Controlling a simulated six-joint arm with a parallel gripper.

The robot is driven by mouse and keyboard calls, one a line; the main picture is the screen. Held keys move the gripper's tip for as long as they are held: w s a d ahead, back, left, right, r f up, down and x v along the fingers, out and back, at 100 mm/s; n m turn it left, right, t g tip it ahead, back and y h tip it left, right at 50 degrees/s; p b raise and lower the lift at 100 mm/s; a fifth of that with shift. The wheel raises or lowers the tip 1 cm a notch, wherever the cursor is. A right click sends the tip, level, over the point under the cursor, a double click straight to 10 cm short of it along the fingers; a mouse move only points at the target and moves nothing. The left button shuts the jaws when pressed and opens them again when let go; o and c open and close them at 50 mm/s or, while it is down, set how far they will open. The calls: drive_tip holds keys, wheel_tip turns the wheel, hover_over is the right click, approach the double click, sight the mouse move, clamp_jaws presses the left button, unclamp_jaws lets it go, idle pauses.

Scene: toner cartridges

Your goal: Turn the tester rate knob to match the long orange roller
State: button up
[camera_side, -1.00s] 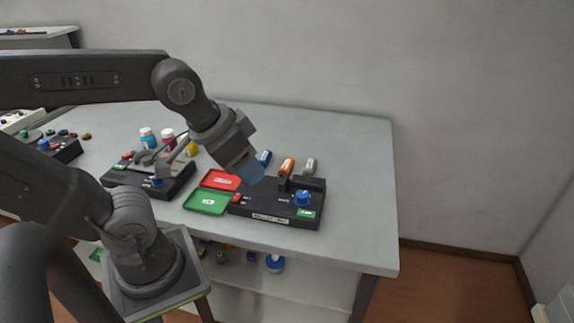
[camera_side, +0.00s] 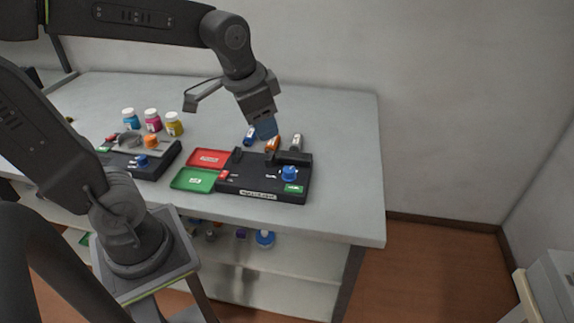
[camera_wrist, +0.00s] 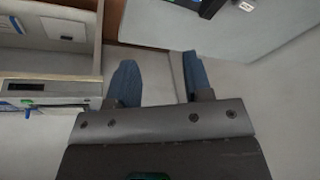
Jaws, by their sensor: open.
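The roller tester (camera_side: 262,189) is a black box on the table in the side view, with a blue rate knob (camera_side: 289,173) on its right part, beside a small green label. Behind it lie three rollers: a blue one (camera_side: 249,136), an orange one (camera_side: 272,143) and a grey one (camera_side: 296,142). My gripper (camera_side: 266,131) is above the back of the tester, near the blue and orange rollers, left of and behind the knob. In the wrist view its two blue fingers (camera_wrist: 158,80) are apart with nothing between them. Whether the orange roller is a long one I cannot tell.
A red tray (camera_side: 209,158) and a green tray (camera_side: 194,180) lie left of the tester. The table right of the tester is clear.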

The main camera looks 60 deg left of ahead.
drive_tip(key=w+a+f+m+g, duration=0.2)
drive_tip(key=w+a+f, duration=0.3)
drive_tip(key=w, duration=0.3)
drive_tip(key=m+g, duration=0.2)
approach(289, 169)
wheel_tip(289, 169, down, 10)
drive_tip(key=shift+s+a, duration=0.15)
drive_tip(key=shift+c, duration=0.4)
drive_tip(key=c, duration=0.6)
drive_tip(key=shift+o, duration=0.2)
